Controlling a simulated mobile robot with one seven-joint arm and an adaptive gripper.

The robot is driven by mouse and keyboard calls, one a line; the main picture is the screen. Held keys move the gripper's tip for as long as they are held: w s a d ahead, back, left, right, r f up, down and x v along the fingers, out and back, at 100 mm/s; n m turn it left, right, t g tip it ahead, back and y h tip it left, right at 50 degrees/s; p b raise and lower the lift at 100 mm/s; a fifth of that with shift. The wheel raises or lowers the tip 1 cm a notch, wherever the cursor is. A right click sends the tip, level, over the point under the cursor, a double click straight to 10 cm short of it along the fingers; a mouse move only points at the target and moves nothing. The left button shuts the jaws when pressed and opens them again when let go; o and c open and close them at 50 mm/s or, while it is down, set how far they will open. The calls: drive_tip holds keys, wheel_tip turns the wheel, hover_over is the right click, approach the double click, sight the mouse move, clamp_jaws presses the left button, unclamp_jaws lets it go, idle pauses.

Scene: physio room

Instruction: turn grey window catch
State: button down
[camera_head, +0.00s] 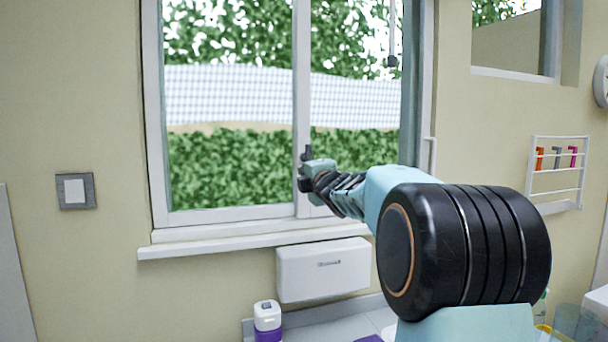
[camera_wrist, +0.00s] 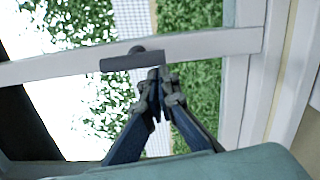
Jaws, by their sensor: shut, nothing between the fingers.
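The grey window catch (camera_wrist: 130,61) sits on the window's middle frame bar in the wrist view. It has a straight dark grey lever and a rounded hub at its middle. In the head view a small dark part of the catch (camera_head: 307,153) shows just above my gripper; the rest is hidden behind it. My gripper (camera_wrist: 159,74) is shut and empty. Its fingertips are right beside the end of the lever in the wrist view. I cannot tell whether they touch it. In the head view my gripper (camera_head: 304,178) is in front of the middle bar.
The window sill (camera_head: 250,242) juts out below the window, with a white box (camera_head: 323,270) on the wall under it. A purple and white bottle (camera_head: 267,320) stands lower down. A wire rack (camera_head: 557,170) hangs at the right. Space left of my gripper is clear.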

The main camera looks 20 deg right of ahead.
drive_tip(key=shift+d+f, duration=0.15)
drive_tip(key=shift+d+r+n+t+y+b, duration=0.15)
drive_tip(key=shift+d+n+b, duration=1)
drive_tip(key=shift+n, duration=1.7)
drive_tip(key=shift+d+r+n+t+y+b, duration=0.15)
drive_tip(key=shift+d+n+b, duration=0.3)
drive_tip(key=shift+n+b, duration=1.95)
drive_tip(key=shift+d+r+n+y+b, duration=0.2)
drive_tip(key=shift+d+n+b, duration=0.7)
drive_tip(key=shift+n, duration=2.45)
